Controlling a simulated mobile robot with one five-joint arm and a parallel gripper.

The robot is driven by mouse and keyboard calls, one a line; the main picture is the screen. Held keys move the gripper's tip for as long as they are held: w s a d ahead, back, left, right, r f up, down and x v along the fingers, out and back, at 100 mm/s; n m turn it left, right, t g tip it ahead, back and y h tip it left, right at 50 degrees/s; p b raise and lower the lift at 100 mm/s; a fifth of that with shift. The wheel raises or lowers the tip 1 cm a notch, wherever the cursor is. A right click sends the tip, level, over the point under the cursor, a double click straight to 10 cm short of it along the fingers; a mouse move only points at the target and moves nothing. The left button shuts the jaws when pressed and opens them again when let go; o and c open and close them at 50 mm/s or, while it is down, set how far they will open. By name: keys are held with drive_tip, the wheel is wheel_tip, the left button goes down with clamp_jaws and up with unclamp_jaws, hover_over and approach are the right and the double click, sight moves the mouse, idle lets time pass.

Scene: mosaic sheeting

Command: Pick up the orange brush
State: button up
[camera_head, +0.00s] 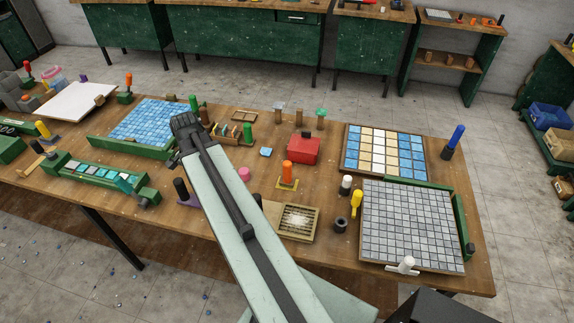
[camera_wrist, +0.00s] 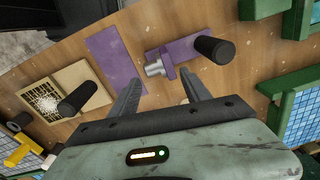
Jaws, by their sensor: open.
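In the head view an orange upright handle on a yellow base (camera_head: 287,175) stands mid-table, right of my arm. A second orange handle on a green block (camera_head: 127,84) stands at the back left. I cannot tell which, if either, is the orange brush; no bristles show clearly. My gripper (camera_wrist: 158,90) is open over the table, with nothing between its fingers in the wrist view. A purple tool with a black handle (camera_wrist: 172,62) lies ahead of the fingertips. Neither orange handle shows in the wrist view.
A red box (camera_head: 304,150), a mesh tray (camera_head: 298,222) and a yellow tool (camera_head: 356,203) lie right of my arm. A blue tile sheet (camera_head: 148,122) and a green-edged tile strip lie left. A grey tile sheet (camera_head: 412,222) fills the right end.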

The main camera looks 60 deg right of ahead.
drive_tip(key=s+d+m, duration=0.7)
drive_tip(key=d, duration=0.4)
drive_tip(key=r+m+p, duration=0.2)
drive_tip(key=m, duration=0.8)
hover_over(287, 171)
drive_tip(key=w+d, duration=0.1)
drive_tip(key=shift+f, duration=0.25)
drive_tip(key=f+b, duration=0.2)
drive_tip(key=b, duration=0.1)
drive_tip(key=f+b, duration=0.2)
drive_tip(key=f, duration=0.1)
drive_tip(key=f+b, duration=0.3)
drive_tip(key=shift+d+f+b, duration=0.1)
drive_tip(key=shift+d+b, duration=0.15)
drive_tip(key=shift+b, duration=0.05)
clamp_jaws()
